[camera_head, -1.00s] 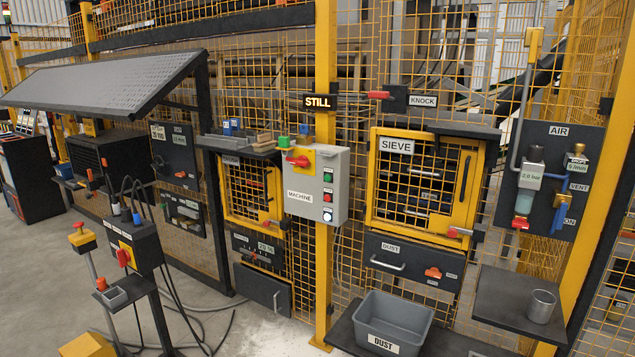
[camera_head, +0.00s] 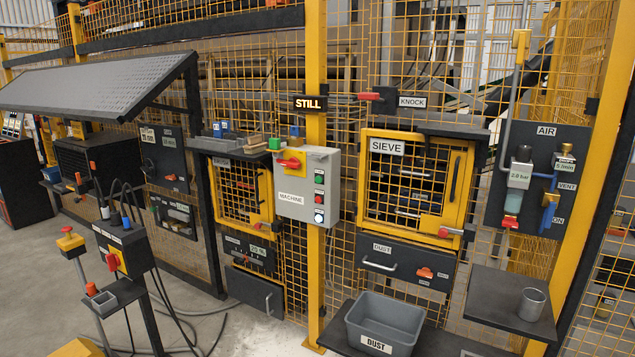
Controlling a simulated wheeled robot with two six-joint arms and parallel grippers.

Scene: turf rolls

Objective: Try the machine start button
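The grey machine control box (camera_head: 308,185) is fixed on a yellow post, labelled MACHINE. A red rotary handle on a yellow plate (camera_head: 291,161) is at its upper left, with the handle lying sideways. On its right side are a green button (camera_head: 319,178), a red button (camera_head: 319,197) and a white button (camera_head: 319,216), stacked top to bottom. The small labels beside them are too small to read. A lit sign above the box reads STILL (camera_head: 309,103). Neither of my grippers shows in the head view.
A yellow mesh fence carries the closed SIEVE door (camera_head: 412,185), with a DUST drawer (camera_head: 408,265) below. A grey dust bin (camera_head: 384,322) stands on a low dark shelf. A side shelf holds a metal cup (camera_head: 532,304). A pedestal control box (camera_head: 122,250) with cables stands at left. Concrete floor is open between.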

